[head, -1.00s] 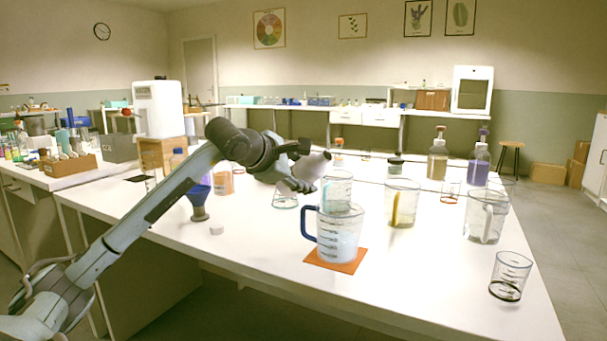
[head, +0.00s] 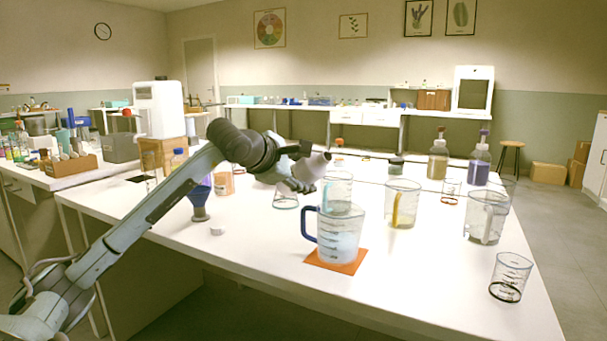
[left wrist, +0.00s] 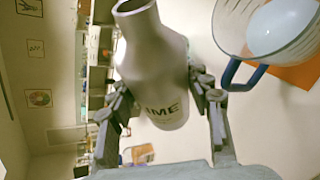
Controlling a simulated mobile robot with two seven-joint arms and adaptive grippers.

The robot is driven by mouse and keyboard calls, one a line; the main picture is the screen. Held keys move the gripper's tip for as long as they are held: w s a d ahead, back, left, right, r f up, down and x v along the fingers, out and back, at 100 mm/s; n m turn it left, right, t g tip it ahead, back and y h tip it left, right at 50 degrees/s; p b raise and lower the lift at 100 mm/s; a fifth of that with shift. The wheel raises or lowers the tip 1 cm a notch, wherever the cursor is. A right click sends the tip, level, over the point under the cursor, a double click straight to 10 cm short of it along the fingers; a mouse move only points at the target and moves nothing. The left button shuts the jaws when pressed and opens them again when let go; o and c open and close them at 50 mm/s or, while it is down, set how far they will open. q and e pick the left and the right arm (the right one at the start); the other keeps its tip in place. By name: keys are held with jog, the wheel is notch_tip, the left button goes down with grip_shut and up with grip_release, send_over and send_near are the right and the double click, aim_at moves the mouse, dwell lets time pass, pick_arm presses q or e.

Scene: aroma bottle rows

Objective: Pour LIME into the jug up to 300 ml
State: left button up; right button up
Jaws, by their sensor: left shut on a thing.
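My left gripper (head: 300,180) is shut on the LIME bottle (head: 314,165), pale grey with dark lettering. In the left wrist view the bottle (left wrist: 155,60) sits between both fingers (left wrist: 160,100), part of its label readable. The bottle is tilted far over, close to lying flat, with its mouth to the right in the head view. The clear jug (head: 338,240) with a blue handle stands upright on an orange mat (head: 350,267), with pale contents inside. The bottle is above and left of the jug, apart from it. I see no stream. My right gripper is not in view.
Clear jugs with a yellow handle (head: 402,205) and a white handle (head: 485,220) stand to the right. A small beaker (head: 509,278) is near the right edge. The table front is mostly clear.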

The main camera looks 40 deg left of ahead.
pick_arm(q)
jog(key=shift+r, duration=0.1)
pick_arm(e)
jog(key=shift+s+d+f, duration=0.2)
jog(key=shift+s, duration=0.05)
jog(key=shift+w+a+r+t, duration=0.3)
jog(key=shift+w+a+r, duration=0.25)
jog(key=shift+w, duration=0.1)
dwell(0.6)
pick_arm(q)
jog(key=shift+a+m+b, duration=0.15)
jog(key=shift+m+b, duration=0.25)
jog(key=shift+b, duration=0.05)
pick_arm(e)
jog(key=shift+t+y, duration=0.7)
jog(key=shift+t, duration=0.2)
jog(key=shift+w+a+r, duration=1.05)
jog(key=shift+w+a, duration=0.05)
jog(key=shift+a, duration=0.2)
pick_arm(q)
jog(key=shift+y, duration=0.5)
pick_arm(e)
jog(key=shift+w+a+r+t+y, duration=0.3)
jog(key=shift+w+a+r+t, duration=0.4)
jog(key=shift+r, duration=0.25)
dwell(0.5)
